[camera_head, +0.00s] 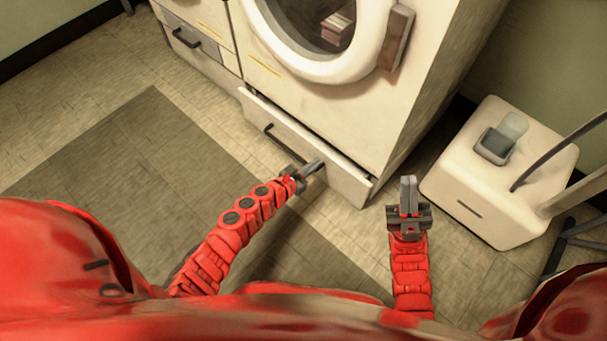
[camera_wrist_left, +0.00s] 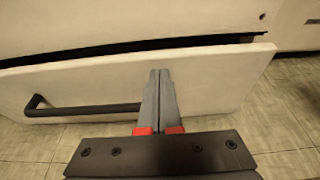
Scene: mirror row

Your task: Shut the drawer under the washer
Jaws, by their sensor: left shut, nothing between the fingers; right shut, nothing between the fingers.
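The washer (camera_head: 290,92) is a white front-loader with a round door. The drawer (camera_head: 346,184) under it stands a little out, with a dark gap along its top edge. Its dark bar handle (camera_head: 280,140) is on the left part of the front. The drawer front also shows in the left wrist view (camera_wrist_left: 215,83), with the handle (camera_wrist_left: 80,110) at left. My left gripper (camera_head: 318,164) is shut and empty, its fingertips at the drawer front, right of the handle; I cannot tell if they touch. My right gripper (camera_head: 407,182) is shut and empty, right of the drawer and apart from it.
A second machine with a closed-looking drawer (camera_head: 203,50) stands at the left. A white cabinet (camera_head: 492,190) with a small grey and clear item (camera_head: 502,138) stands at the right. A dark mat (camera_head: 140,165) lies on the tiled floor, with free floor around it.

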